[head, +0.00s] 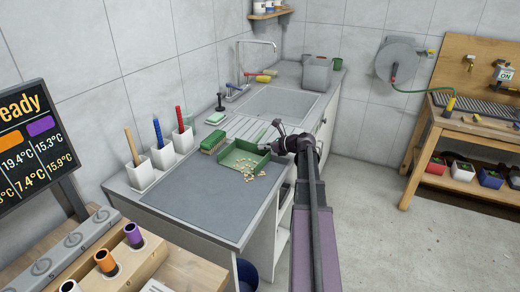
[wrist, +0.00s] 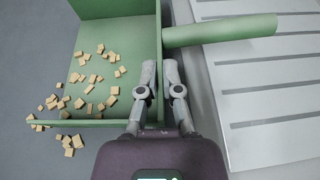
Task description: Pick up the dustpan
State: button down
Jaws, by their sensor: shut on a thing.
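The green dustpan (head: 236,157) lies on the grey counter beside the sink, with its open side toward the front. Several small wooden bits (head: 251,172) lie in it and spill over its front edge. My gripper (head: 269,145) is at the dustpan's right side. In the wrist view, my gripper (wrist: 160,68) has one finger on each side of the right side wall of the dustpan (wrist: 136,48), shut on that wall. The round green handle (wrist: 220,30) sticks out to the right, beyond my fingertips. I see no clear gap under the dustpan.
A green brush (head: 213,142) lies left of the dustpan. White holders (head: 164,157) with upright tools stand along the wall. The sink (head: 281,106) and its ribbed drainboard (wrist: 265,95) are behind and right. The counter's front left (head: 190,200) is clear.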

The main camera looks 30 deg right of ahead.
jog(key=shift+r+p, duration=1.9)
jog(key=shift+r, duration=0.05)
jog(key=s+d+r, duration=0.1)
jog(key=s+d, duration=0.8)
jog(key=s, duration=0.4)
jog(key=shift+p, duration=0.45)
jog(key=shift+s, duration=0.1)
notch_tip(320, 180, up, 4)
jog(key=p, duration=0.4)
jog(key=shift+r, duration=0.15)
jog(key=shift+s, duration=0.1)
